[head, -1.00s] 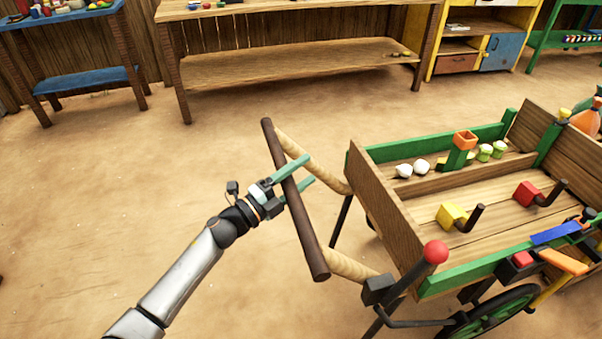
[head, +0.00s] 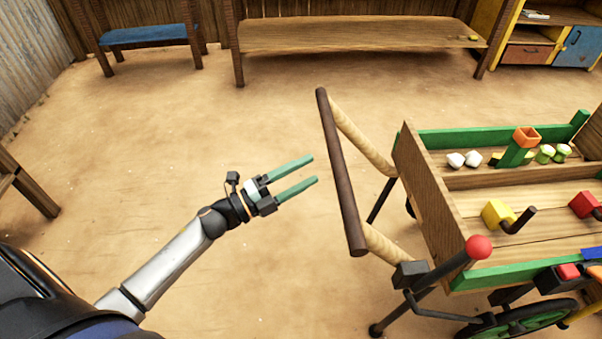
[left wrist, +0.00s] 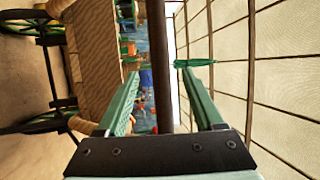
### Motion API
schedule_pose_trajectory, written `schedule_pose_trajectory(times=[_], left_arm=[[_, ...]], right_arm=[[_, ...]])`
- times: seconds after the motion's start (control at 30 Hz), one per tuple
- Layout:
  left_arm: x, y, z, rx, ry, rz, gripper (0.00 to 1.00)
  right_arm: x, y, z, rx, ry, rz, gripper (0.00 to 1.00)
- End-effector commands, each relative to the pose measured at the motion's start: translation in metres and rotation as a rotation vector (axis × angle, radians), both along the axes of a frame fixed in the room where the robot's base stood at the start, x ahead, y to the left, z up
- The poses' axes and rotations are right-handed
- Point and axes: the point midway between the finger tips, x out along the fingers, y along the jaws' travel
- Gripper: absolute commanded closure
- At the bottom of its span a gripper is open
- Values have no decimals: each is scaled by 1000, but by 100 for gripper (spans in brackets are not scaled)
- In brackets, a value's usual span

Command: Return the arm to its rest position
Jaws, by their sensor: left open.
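My left gripper (head: 314,169) has two green fingers, spread open and empty. In the head view it is left of the cart's dark handle bar (head: 342,175), clear of it over the bare floor. In the left wrist view the handle bar (left wrist: 158,60) shows upright beyond the gap between the open fingers (left wrist: 158,100). The silver left forearm (head: 180,257) reaches in from the lower left. My right gripper does not show.
The wooden cart (head: 420,185) stands at the right, with a red knob (head: 479,247) on a lever. It holds a yellow block (head: 497,213) and white pieces. A wooden bench (head: 360,36) stands at the back. Sandy floor (head: 130,150) is free at the left.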

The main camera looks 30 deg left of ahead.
Motion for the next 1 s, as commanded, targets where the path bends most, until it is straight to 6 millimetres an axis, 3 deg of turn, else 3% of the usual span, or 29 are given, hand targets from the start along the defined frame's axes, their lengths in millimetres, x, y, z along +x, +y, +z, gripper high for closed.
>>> schedule_pose_trajectory(times=[0.7,0.87,1.0], left_arm=[[-7,2,-6,-44,36,24,31],[-20,0,-35,-280,250,158,31],[-53,-8,-86,-582,578,333,31]], right_arm=[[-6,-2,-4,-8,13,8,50],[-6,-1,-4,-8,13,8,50],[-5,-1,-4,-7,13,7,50]])
